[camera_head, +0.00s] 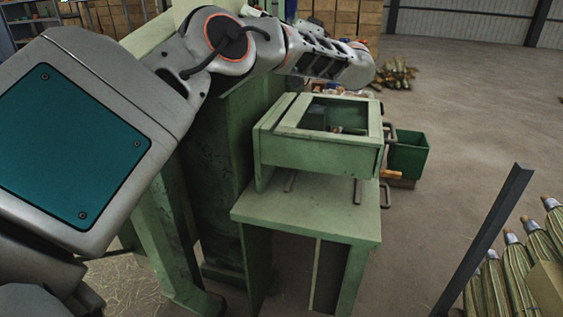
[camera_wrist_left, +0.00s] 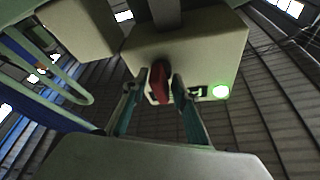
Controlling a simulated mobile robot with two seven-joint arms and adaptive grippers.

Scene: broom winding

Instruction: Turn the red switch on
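The red switch (camera_wrist_left: 159,82) is an upright red knob on the front of a pale box, seen in the left wrist view. My left gripper (camera_wrist_left: 161,86) has one finger on each side of the knob. The fingers are apart, with the knob between them; whether either touches it is hard to tell. A round green light (camera_wrist_left: 221,91) glows on the box (camera_wrist_left: 200,52) to the right of the knob. In the head view my left arm reaches across the top, and the switch and fingertips cannot be made out. My right gripper is not in view.
A green machine (camera_head: 315,152) with a window-topped housing stands below my left arm in the head view. A dark green bin (camera_head: 409,158) is at its right. Brooms (camera_head: 510,265) stand at the lower right beside a dark metal bar (camera_head: 487,235). Open floor lies to the right.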

